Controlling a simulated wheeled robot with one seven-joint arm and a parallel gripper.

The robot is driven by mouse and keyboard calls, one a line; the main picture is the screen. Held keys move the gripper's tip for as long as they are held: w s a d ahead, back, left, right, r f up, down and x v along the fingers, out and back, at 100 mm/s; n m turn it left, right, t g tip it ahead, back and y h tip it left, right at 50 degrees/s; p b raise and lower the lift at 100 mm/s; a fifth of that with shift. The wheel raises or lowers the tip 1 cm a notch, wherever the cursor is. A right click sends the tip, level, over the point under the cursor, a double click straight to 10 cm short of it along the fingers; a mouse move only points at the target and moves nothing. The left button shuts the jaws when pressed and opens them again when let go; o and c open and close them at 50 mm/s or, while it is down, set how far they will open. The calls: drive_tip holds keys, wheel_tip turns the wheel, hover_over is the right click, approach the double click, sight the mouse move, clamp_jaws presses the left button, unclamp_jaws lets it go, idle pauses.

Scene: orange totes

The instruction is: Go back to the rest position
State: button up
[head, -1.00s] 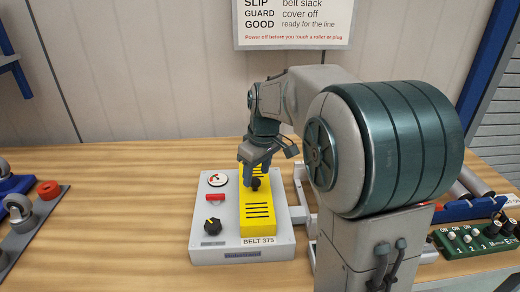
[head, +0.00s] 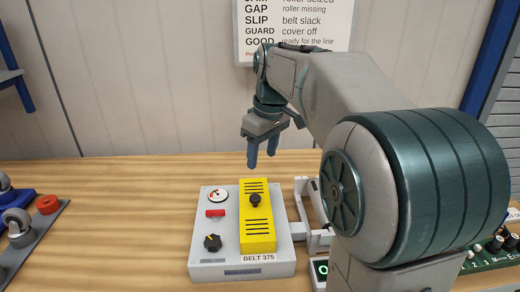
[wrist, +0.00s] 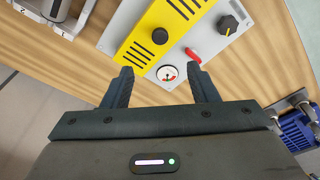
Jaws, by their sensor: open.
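My gripper (head: 262,161) is open and empty, raised above the table behind the belt unit, fingers pointing down. In the wrist view its two fingers (wrist: 162,88) stand apart with nothing between them. Below is the grey belt unit (head: 207,258) labelled BELT 375. Its yellow slotted cover (head: 257,226) with a black knob (head: 255,200) sits on the unit, clear of the fingers. The unit also carries a round gauge (head: 217,196), a red switch (head: 215,213) and a black dial (head: 212,242).
Rollers on a grey rail (head: 18,238) and a red knob (head: 48,204) are at the left. A green panel (head: 490,252) with knobs is at the right, partly hidden by my arm. A sign (head: 292,30) hangs on the back wall.

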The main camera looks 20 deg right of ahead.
drive_tip(key=s+f+m, duration=0.3)
drive_tip(key=s+f, duration=0.4)
drive_tip(key=s, duration=0.2)
drive_tip(key=s+a+f+m+t+h, duration=0.1)
drive_tip(key=s+f+m, duration=0.3)
drive_tip(key=s, duration=0.6)
wheel_tip(320, 180, down, 3)
drive_tip(key=shift+s+a+r, duration=0.15)
drive_tip(key=shift+s+a, duration=0.1)
drive_tip(key=shift+s, duration=0.05)
